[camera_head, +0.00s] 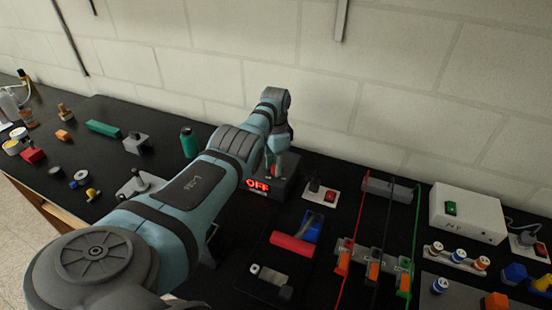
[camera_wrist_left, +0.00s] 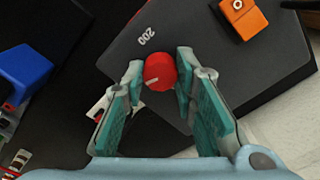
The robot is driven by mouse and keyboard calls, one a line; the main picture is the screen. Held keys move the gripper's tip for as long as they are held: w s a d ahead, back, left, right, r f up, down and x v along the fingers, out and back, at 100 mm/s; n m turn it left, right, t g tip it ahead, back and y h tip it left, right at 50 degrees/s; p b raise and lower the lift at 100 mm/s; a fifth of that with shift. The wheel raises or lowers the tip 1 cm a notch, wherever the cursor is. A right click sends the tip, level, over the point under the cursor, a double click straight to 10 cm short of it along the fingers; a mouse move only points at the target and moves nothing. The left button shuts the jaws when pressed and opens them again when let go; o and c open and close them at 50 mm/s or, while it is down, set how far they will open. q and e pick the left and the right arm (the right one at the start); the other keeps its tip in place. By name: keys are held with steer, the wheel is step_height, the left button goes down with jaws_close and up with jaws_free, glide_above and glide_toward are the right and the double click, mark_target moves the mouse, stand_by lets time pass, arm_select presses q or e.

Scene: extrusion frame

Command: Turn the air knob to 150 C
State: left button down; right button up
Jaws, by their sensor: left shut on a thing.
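A dark control box (camera_head: 290,185) with a lit red display reading "OFF" stands on the black bench near the wall. In the left wrist view, its dark top (camera_wrist_left: 115,42) carries a printed "200" and a round red knob (camera_wrist_left: 160,72) with a short white pointer mark. My left gripper (camera_head: 274,160) is down at the box; in the left wrist view its two fingertips (camera_wrist_left: 159,76) are shut on the red knob from both sides. The pointer mark faces lower left in that view. Other scale numbers are hidden or out of view. My right gripper is not in view.
An orange block-like part (camera_wrist_left: 243,17) is on the box near the knob. A red switch on a white plate (camera_head: 321,194) is right of the box. A red-handled tool (camera_head: 293,245) lies in front. A green cylinder (camera_head: 188,143) stands left. The brick wall is close behind.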

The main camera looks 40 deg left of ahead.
arm_select(q)
steer(key=shift+r+n, duration=0.1)
steer(key=shift+n, duration=0.5)
steer(key=shift+w, duration=0.1)
steer(key=c, duration=1.3)
jaws_free()
step_height(320, 180, up, 12)
